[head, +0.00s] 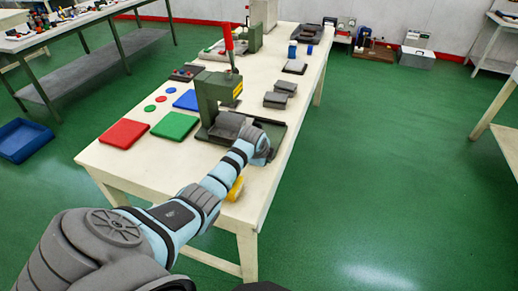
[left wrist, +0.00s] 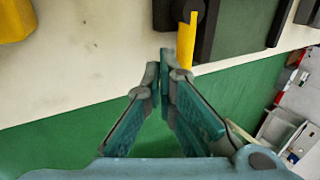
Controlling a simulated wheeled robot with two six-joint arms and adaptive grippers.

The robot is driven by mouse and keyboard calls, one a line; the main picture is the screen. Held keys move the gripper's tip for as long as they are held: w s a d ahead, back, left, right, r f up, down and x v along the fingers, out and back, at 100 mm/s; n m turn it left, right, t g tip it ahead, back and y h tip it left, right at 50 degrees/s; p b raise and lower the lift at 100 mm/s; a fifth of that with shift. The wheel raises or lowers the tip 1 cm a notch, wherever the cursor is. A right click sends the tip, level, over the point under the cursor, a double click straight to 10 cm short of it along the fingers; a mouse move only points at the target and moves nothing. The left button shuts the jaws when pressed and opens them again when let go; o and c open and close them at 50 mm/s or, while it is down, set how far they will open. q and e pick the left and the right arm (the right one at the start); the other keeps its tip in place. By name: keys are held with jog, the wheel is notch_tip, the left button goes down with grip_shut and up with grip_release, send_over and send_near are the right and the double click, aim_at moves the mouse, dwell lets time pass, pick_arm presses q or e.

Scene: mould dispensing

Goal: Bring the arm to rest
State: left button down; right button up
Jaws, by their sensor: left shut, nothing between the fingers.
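My left arm reaches in from the lower left in the head view, and its wrist end with the left gripper (head: 262,152) is over the near right part of the table, beside the green press. The fingers are hard to make out there. In the left wrist view the left gripper (left wrist: 168,62) has its fingertips together with nothing between them, over the table's edge. My right gripper is not in view.
The green press (head: 208,98) with a red handle stands on the white table (head: 105,158). Red (head: 125,133) and green (head: 175,126) slabs lie left of it. A yellow object (head: 236,189) is partly behind my arm. Open green floor (head: 400,150) lies to the right.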

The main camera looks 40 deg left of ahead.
pick_arm(q)
jog(key=p+v, duration=0.1)
jog(key=p, duration=0.1)
jog(key=p+v, duration=0.2)
jog(key=shift+s+r, duration=0.15)
jog(key=shift+s, duration=0.2)
jog(key=p+v, duration=0.1)
jog(key=v, duration=0.8)
jog(key=shift+s+f, duration=0.2)
jog(key=shift+s, duration=0.1)
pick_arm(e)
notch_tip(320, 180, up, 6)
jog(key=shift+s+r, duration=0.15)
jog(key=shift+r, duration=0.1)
